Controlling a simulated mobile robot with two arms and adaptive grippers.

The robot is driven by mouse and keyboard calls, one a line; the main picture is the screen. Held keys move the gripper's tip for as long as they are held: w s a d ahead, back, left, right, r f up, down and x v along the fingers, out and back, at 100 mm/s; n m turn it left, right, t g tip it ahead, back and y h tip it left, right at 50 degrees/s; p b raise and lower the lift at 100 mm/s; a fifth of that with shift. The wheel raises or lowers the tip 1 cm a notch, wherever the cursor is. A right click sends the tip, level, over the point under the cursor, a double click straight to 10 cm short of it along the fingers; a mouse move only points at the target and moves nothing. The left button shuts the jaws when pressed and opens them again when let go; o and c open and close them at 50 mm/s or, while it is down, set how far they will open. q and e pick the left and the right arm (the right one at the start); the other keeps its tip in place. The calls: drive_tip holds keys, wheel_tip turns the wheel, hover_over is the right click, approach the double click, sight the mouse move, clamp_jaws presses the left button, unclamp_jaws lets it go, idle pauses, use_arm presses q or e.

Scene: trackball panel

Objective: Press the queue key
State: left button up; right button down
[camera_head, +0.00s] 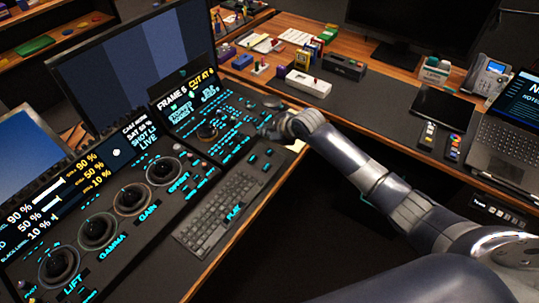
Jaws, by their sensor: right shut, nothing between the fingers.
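The black trackball panel (130,221) fills the left of the head view, with several trackballs labelled Lift, Gamma, Gain and Offset. A smaller key section (232,112) lies at its far right, below a screen (188,98) reading "FRAME 5" and "CUT AT". It has many small keys with cyan lettering too small to read, so I cannot tell which is the queue key. My right gripper (266,131) is shut and empty, at the right edge of this key section. It hides some keys there; I cannot tell whether it touches one. My left gripper is not in view.
A dark keyboard (222,214) lies in front of the panel. A large monitor (130,62) stands behind it. On the desk to the right are a white box (308,83), a phone (487,77), a tablet (443,104) and a laptop (497,150).

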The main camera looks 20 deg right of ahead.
drive_tip(key=b, duration=0.3)
hover_over(268, 153)
wheel_tip(268, 153, down, 4)
drive_tip(key=shift+w+f, duration=0.15)
drive_tip(key=shift+f, duration=0.05)
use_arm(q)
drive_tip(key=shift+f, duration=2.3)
use_arm(e)
drive_tip(key=shift+f, duration=0.6)
use_arm(q)
drive_tip(key=shift+b, duration=0.3)
use_arm(e)
drive_tip(key=shift+f, duration=0.1)
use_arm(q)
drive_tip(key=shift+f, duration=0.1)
use_arm(e)
drive_tip(key=shift+f, duration=0.3)
